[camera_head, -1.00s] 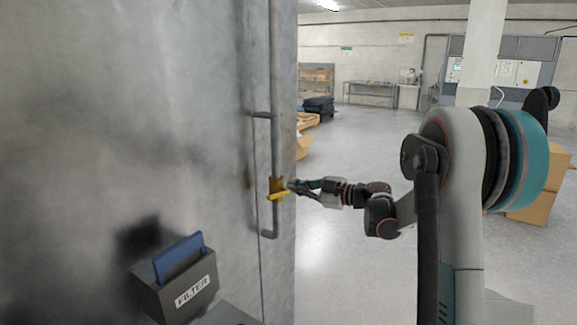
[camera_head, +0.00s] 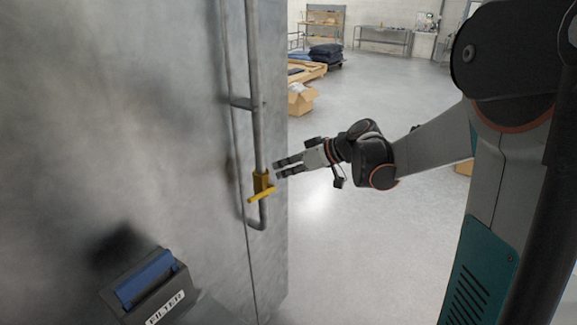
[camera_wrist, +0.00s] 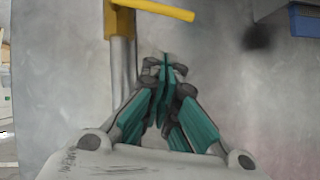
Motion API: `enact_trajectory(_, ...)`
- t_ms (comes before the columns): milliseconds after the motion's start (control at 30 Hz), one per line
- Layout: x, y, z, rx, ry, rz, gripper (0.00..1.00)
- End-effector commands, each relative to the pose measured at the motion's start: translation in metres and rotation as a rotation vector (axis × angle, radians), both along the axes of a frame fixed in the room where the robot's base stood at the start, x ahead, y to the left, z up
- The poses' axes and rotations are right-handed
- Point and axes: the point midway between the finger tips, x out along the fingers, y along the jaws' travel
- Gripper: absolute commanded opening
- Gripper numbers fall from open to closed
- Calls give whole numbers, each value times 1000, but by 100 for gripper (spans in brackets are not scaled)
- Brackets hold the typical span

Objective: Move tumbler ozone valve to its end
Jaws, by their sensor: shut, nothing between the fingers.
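The yellow tumbler ozone valve (camera_head: 262,187) sits on a vertical grey pipe (camera_head: 256,90) on the metal cabinet wall. Its yellow lever points down and to the left in the head view. In the wrist view, the valve lever (camera_wrist: 160,8) shows at the top, beyond the fingertips. My gripper (camera_head: 277,169) is just right of the valve, apart from it. In the wrist view, my gripper (camera_wrist: 163,66) has its teal fingers close together with nothing between them.
A dark box labelled FILTER (camera_head: 150,290) with a blue insert is mounted low on the wall at left. A cardboard box (camera_head: 301,99) and a pallet with dark sacks (camera_head: 325,55) stand behind at the right.

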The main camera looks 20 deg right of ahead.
Motion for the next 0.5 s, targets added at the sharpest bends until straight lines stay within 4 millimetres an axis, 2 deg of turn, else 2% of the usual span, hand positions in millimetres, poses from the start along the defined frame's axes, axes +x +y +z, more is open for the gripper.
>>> enact_trajectory(300, 39, 37, -33, 0, -1, 4, 0)
enact_trajectory(500, 39, 44, -60, 0, -1, 1, 0)
